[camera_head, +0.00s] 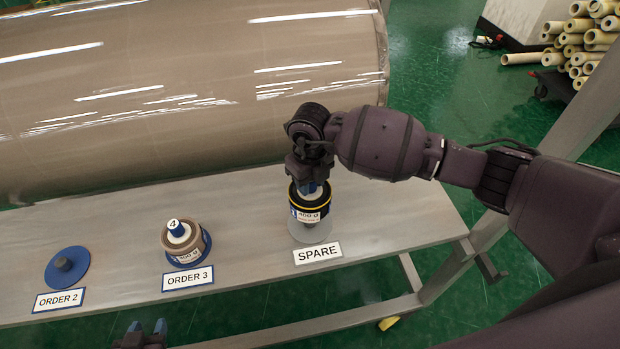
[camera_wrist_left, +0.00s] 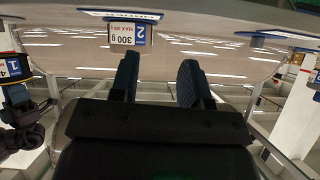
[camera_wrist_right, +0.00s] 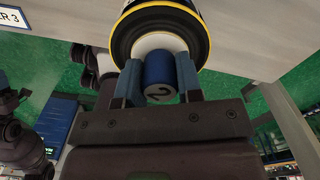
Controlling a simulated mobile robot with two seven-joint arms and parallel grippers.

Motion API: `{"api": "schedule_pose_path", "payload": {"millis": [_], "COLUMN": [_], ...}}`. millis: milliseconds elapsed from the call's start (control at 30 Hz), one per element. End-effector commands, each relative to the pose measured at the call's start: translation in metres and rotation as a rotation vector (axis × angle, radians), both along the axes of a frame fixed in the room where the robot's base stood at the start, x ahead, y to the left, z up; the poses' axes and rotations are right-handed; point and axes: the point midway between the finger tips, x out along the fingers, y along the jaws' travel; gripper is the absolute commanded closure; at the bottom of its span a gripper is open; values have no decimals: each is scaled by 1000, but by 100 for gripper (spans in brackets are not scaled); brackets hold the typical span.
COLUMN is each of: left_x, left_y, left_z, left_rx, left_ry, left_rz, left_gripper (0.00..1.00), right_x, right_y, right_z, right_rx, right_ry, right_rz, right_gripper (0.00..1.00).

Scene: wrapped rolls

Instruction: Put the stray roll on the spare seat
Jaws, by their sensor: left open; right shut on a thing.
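The stray roll (camera_head: 309,208) is black with a yellow band and a 460 g label. My right gripper (camera_head: 308,186) is shut on its blue core plug (camera_wrist_right: 160,75), which bears a 2. The roll is upright over the grey spare seat (camera_head: 316,233), whose front part shows below it. I cannot tell whether they touch. The roll also shows at the left edge of the left wrist view (camera_wrist_left: 14,66). My left gripper (camera_head: 142,333) is open and empty in front of the table; its fingers show apart in the left wrist view (camera_wrist_left: 158,82).
A brown roll (camera_head: 187,247) with plug 4 stands on the ORDER 3 seat. The blue ORDER 2 seat (camera_head: 67,268) is empty. A huge wrapped roll (camera_head: 190,90) lies behind the table (camera_head: 248,215). Name cards, including SPARE (camera_head: 318,253), line the front edge.

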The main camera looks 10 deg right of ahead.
Motion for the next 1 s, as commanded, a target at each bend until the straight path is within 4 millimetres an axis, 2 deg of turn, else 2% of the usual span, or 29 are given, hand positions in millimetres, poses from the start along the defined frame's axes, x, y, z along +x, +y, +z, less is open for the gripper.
{"api": "schedule_pose_path", "payload": {"millis": [1000], "left_x": [10], "left_y": [-2], "left_z": [-34], "left_rx": [0], "left_ry": [-18], "left_rz": [-6], "left_gripper": [57], "right_x": [0], "right_y": [0], "right_z": [-66], "right_rx": [1], "right_ry": [0], "right_rz": [1], "right_gripper": [100]}}
